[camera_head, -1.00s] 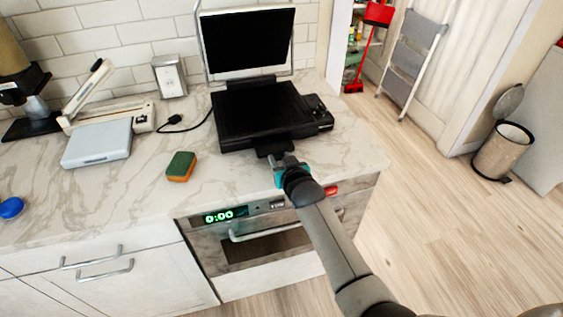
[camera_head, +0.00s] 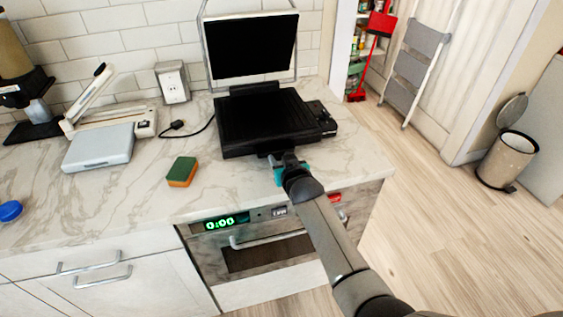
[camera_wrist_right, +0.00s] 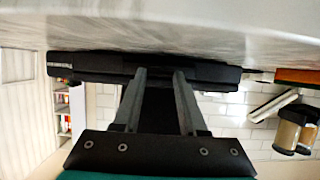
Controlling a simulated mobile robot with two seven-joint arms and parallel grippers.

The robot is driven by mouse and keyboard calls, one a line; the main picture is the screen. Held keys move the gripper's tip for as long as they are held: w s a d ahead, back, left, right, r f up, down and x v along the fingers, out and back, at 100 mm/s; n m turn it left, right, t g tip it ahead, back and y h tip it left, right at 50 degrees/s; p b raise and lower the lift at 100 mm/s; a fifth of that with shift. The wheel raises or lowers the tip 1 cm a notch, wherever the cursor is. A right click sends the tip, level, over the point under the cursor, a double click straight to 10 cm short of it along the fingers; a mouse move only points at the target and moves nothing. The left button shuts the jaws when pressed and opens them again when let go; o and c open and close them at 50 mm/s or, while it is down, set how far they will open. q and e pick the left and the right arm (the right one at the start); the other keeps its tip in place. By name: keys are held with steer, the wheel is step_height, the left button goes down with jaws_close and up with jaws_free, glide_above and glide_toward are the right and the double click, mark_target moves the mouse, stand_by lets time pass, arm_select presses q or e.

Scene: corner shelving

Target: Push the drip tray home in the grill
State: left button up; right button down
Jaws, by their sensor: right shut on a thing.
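The black grill (camera_head: 268,122) stands on the marble counter with its lid (camera_head: 250,47) raised. Only a small dark bit of the drip tray (camera_head: 265,154) shows under the grill's front edge, close against the body. My right gripper (camera_head: 284,160) is at this front edge, shut on the tray. In the right wrist view, which is upside down, its two fingers (camera_wrist_right: 163,75) stand on either side of the dark tray part (camera_wrist_right: 160,108), in front of the grill (camera_wrist_right: 90,66). The fingers hide much of the tray, so I cannot tell how deep it sits. My left gripper is out of view.
A green and orange sponge (camera_head: 182,171) lies left of the grill. An oven (camera_head: 265,245) is below the counter. The counter front between sponge and gripper is clear.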

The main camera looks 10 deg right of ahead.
mark_target(273, 146)
steer(key=shift+w+b, duration=0.85)
steer(key=shift+w, duration=0.3)
steer(key=shift+w+a+b, duration=0.1)
steer(key=shift+w+b, duration=0.2)
steer(key=shift+w, duration=0.05)
steer(key=shift+w, duration=0.2)
steer(key=shift+c, duration=1.9)
jaws_free()
steer(key=shift+s, duration=0.2)
steer(key=shift+s+r+p, duration=0.3)
steer(key=shift+s, duration=0.25)
steer(key=p+v, duration=0.3)
steer(key=v, duration=1)
steer(key=shift+s+r+p, duration=0.15)
steer(key=shift+s+p, duration=0.2)
